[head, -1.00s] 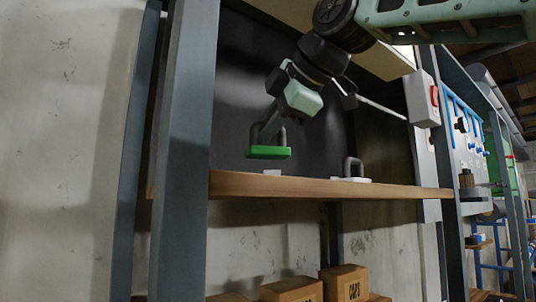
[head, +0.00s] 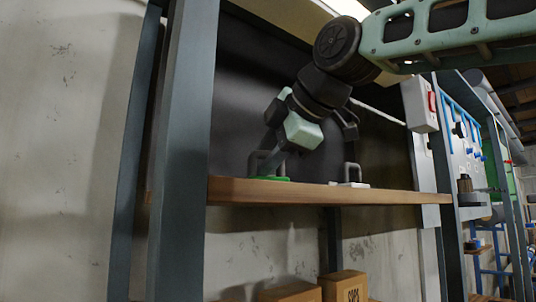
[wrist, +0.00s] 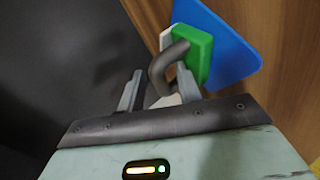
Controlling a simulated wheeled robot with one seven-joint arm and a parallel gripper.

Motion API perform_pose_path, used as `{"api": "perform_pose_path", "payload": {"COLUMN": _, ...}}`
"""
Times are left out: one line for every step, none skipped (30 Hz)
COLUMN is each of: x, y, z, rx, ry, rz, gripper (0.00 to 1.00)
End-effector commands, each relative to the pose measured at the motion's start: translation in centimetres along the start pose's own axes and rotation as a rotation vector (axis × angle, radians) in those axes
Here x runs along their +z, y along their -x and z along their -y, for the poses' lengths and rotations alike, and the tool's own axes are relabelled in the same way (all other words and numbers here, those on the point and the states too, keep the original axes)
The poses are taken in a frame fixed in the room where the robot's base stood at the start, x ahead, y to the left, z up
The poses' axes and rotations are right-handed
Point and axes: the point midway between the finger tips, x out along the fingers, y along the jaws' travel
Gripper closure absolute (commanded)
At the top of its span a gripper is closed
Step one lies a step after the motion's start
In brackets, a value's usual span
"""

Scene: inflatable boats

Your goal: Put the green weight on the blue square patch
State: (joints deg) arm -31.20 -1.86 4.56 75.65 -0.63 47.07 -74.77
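The green weight (head: 268,179) has a flat green base and a dark grey handle. In the head view it sits at shelf height near the shelf's left end. In the wrist view the green base (wrist: 198,55) overlaps the blue square patch (wrist: 232,55), toward its left edge, and appears to rest on it. The patch cannot be made out in the head view. My gripper (wrist: 158,85) is at the handle, with its fingers spread on either side. A gap shows between the left finger and the handle, so it looks open. The right finger partly meets the handle in view.
A second grey handle on a white base (head: 350,184) stands to the right on the wooden shelf (head: 300,193). White pieces (wrist: 167,38) show beside the green weight. A blue-grey post (head: 183,150) rises at the left. Boxes (head: 343,286) are below.

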Motion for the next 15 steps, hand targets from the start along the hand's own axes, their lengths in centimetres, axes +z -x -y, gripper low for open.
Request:
{"api": "perform_pose_path", "payload": {"x": 0.0, "y": -0.1, "z": 0.1, "rx": -0.003, "ry": 0.000, "rz": 0.000, "gripper": 0.64}}
{"api": "perform_pose_path", "payload": {"x": 0.0, "y": -0.1, "z": 0.1, "rx": -0.003, "ry": 0.000, "rz": 0.000, "gripper": 0.64}}
{"api": "perform_pose_path", "payload": {"x": 0.0, "y": 0.0, "z": 0.0, "rx": -0.003, "ry": 0.000, "rz": 0.000, "gripper": 0.64}}
{"api": "perform_pose_path", "payload": {"x": -0.1, "y": 0.0, "z": -0.1, "rx": -0.004, "ry": 0.000, "rz": 0.000, "gripper": 0.64}}
{"api": "perform_pose_path", "payload": {"x": 0.0, "y": 0.2, "z": 0.0, "rx": -0.003, "ry": 0.000, "rz": 0.000, "gripper": 0.64}}
{"api": "perform_pose_path", "payload": {"x": 0.0, "y": 0.5, "z": 0.1, "rx": -0.002, "ry": 0.000, "rz": 0.000, "gripper": 0.64}}
{"api": "perform_pose_path", "payload": {"x": 0.0, "y": 0.8, "z": 0.1, "rx": -0.001, "ry": 0.000, "rz": 0.000, "gripper": 0.64}}
{"api": "perform_pose_path", "payload": {"x": 0.0, "y": 1.2, "z": 0.1, "rx": 0.001, "ry": 0.000, "rz": -0.001, "gripper": 0.64}}
{"api": "perform_pose_path", "payload": {"x": 0.0, "y": 1.8, "z": 0.1, "rx": 0.001, "ry": 0.000, "rz": 0.000, "gripper": 0.64}}
{"api": "perform_pose_path", "payload": {"x": 0.0, "y": 2.4, "z": 0.1, "rx": 0.002, "ry": 0.000, "rz": 0.000, "gripper": 0.64}}
{"api": "perform_pose_path", "payload": {"x": 0.0, "y": 3.0, "z": 0.1, "rx": 0.002, "ry": 0.000, "rz": 0.000, "gripper": 0.64}}
{"api": "perform_pose_path", "payload": {"x": 0.0, "y": 3.8, "z": 0.1, "rx": 0.004, "ry": 0.000, "rz": 0.000, "gripper": 0.64}}
{"api": "perform_pose_path", "payload": {"x": 0.0, "y": 4.5, "z": 0.1, "rx": 0.003, "ry": 0.000, "rz": 0.000, "gripper": 0.64}}
{"api": "perform_pose_path", "payload": {"x": 0.0, "y": 5.1, "z": 0.1, "rx": 0.004, "ry": 0.000, "rz": 0.000, "gripper": 0.64}}
{"api": "perform_pose_path", "payload": {"x": 0.0, "y": 6.0, "z": 0.1, "rx": 0.003, "ry": 0.000, "rz": 0.000, "gripper": 0.64}}
